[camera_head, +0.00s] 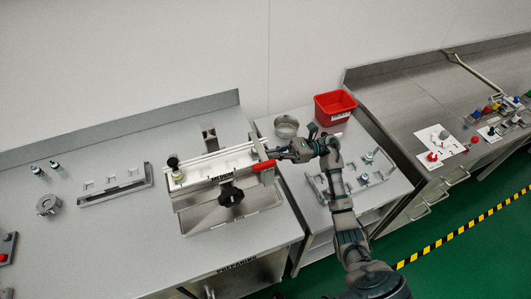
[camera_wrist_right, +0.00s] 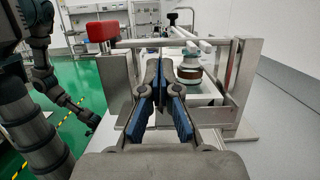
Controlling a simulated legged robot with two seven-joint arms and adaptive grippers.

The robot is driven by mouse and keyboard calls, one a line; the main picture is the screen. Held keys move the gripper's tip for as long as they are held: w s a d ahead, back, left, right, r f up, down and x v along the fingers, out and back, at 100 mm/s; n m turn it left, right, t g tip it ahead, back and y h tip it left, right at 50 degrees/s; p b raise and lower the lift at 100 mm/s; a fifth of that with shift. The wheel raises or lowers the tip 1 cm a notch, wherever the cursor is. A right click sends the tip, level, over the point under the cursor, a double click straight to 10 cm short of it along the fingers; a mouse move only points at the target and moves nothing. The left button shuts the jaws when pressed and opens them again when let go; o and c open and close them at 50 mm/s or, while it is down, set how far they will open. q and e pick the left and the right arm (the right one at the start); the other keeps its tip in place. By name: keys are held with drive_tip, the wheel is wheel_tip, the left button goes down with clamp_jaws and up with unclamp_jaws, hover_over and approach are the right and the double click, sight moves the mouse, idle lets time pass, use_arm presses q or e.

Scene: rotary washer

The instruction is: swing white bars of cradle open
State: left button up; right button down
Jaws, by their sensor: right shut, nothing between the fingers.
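The cradle (camera_head: 228,207) is a metal frame with a black knob on its front, standing on the left bench. Its white bars (camera_head: 212,157) lie across the top in the head view; in the right wrist view a white bar (camera_wrist_right: 205,43) runs crosswise just beyond the fingertips. A red grip (camera_head: 264,165) is at the right end of the cradle and shows as a red block (camera_wrist_right: 102,31) in the right wrist view. My right gripper (camera_head: 272,153) is shut and empty beside the bars' right end; whether it touches them is unclear. My left gripper is out of view.
A red bin (camera_head: 334,107) and a round metal bowl (camera_head: 286,126) stand behind my right arm. A tray (camera_head: 115,187) and small bottles stand left of the cradle.

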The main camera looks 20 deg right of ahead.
drive_tip(key=shift+x, duration=1.25)
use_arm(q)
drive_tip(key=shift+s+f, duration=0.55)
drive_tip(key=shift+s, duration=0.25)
use_arm(e)
drive_tip(key=shift+d, duration=0.1)
use_arm(q)
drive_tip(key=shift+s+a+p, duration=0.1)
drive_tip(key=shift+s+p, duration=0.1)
drive_tip(key=shift+p, duration=0.15)
use_arm(e)
drive_tip(key=shift+r+m, duration=0.15)
drive_tip(key=shift+m, duration=0.25)
